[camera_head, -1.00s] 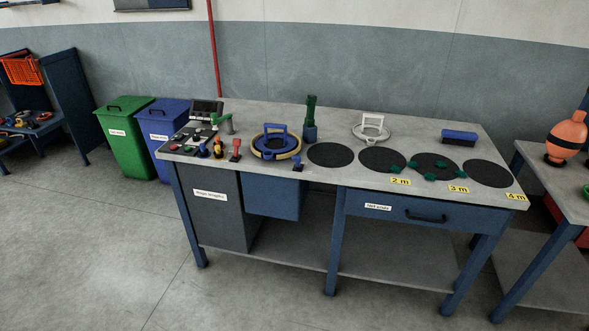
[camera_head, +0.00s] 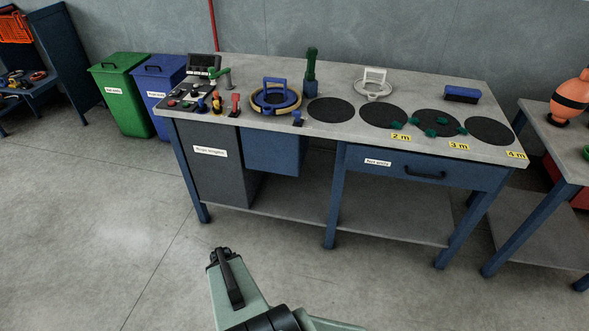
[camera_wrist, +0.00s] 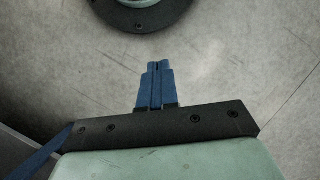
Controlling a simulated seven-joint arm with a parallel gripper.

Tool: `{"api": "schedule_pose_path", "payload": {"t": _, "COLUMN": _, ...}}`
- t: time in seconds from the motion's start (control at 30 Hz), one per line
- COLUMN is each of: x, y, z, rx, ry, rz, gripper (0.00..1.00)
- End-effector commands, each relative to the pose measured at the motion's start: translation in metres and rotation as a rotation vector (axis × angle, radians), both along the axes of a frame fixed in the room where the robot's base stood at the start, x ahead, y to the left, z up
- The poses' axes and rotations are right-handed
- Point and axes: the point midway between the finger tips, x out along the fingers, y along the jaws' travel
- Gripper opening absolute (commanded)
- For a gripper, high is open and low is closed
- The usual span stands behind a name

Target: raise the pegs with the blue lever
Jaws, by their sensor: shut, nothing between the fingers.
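A small blue lever (camera_head: 298,117) on a dark base stands at the front edge of the long workbench (camera_head: 330,130), just right of a yellow ring with a blue handle (camera_head: 275,98). A red lever (camera_head: 235,104) stands left of that ring. I cannot make out the pegs for certain at this size. My gripper (camera_wrist: 156,66) shows in the wrist view, with its blue fingers together and empty above the bare floor. Part of my arm shows at the bottom of the head view, well in front of the bench and away from the lever.
A control panel (camera_head: 187,101) and a green lever-like fitting (camera_head: 222,77) are at the bench's left end. Dark round mats (camera_head: 331,110) with some green pieces (camera_head: 430,132) lie to the right. Green (camera_head: 121,97) and blue (camera_head: 158,88) bins stand left. Floor ahead is clear.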

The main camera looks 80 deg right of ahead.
Motion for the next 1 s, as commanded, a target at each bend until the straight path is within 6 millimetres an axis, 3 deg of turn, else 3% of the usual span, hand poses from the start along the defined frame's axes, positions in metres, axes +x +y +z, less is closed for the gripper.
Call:
{"api": "schedule_pose_path", "payload": {"t": 0.47, "x": -0.021, "y": -0.110, "z": 0.015, "rx": -0.196, "ry": -0.155, "rz": -0.271, "gripper": 0.00}}
{"api": "schedule_pose_path", "payload": {"t": 0.77, "x": -0.039, "y": -0.220, "z": 0.040, "rx": -0.505, "ry": -0.324, "rz": -0.537, "gripper": 0.00}}
{"api": "schedule_pose_path", "payload": {"t": 1.0, "x": -0.043, "y": -0.303, "z": 0.079, "rx": -0.798, "ry": -0.506, "rz": -0.760, "gripper": 0.00}}
